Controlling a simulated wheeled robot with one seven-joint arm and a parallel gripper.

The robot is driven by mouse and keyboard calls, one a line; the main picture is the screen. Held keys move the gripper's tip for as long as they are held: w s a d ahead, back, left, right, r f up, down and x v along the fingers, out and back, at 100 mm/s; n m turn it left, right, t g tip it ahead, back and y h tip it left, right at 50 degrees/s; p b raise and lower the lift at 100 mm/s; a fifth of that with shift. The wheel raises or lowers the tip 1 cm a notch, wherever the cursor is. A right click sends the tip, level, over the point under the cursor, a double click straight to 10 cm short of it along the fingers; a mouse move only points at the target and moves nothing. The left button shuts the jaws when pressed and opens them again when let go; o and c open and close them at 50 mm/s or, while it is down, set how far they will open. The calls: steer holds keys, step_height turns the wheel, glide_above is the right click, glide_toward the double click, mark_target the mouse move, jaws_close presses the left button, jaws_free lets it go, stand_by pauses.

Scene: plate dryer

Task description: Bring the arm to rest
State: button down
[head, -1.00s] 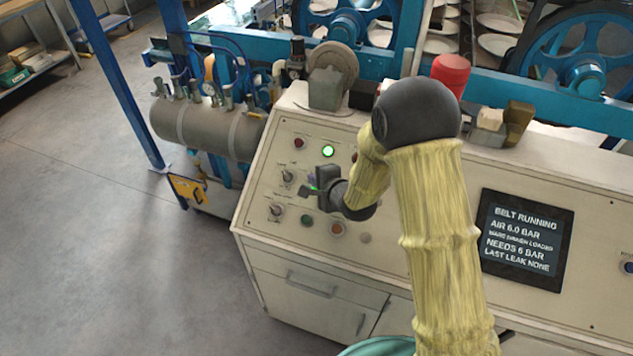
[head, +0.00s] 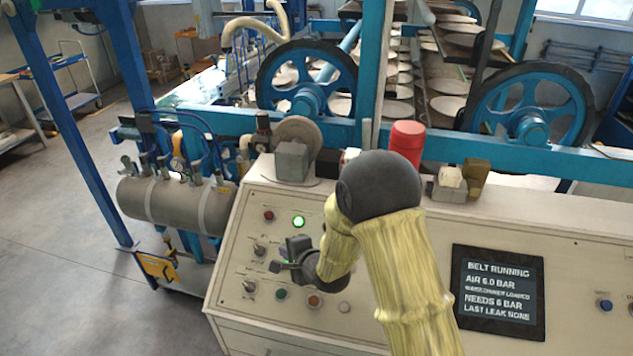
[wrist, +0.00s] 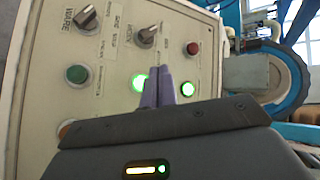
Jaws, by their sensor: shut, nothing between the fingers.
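My gripper (head: 277,266) hangs in front of the slanted control panel of the beige console (head: 225,275), on its left part. In the wrist view my gripper's two purple fingers (wrist: 166,86) are together, with nothing between them. They point at the panel between two lit green lamps, the left one (wrist: 139,82) and the right one (wrist: 188,89). Whether the fingertips touch the panel cannot be told. In the head view my arm, in a yellow sleeve, hides part of the panel. A green lamp (head: 298,221) is lit there.
Knobs (wrist: 85,18) and buttons, such as a green one (wrist: 77,73) and a red one (wrist: 193,48), surround the fingers. A screen (head: 497,292) reads "BELT RUNNING". A red cylinder (head: 407,142) stands on the console top. Blue wheels (head: 530,118) stand behind. The floor at left is open.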

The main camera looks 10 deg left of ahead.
steer(key=s+d+r+n+g+h, duration=0.1)
steer(key=d+r+n+h, duration=0.2)
steer(key=d, duration=0.7)
steer(key=s+d+r+n+h, duration=0.1)
steer(key=d+r+n+h, duration=0.15)
steer(key=d, duration=0.65)
steer(key=s+d+r+n+g+h, duration=0.1)
steer(key=s+d+r+n+g, duration=0.1)
steer(key=s+d, duration=0.5)
steer(key=s+d+r+n+g+h, duration=0.1)
steer(key=s+d+n+g+h, duration=0.1)
steer(key=s+d, duration=0.4)
steer(key=s+n, duration=0.1)
steer(key=s, duration=0.2)
steer(key=shift+s+d+r+g, duration=0.35)
steer(key=shift+s+g, duration=0.05)
steer(key=shift+n+h, duration=0.25)
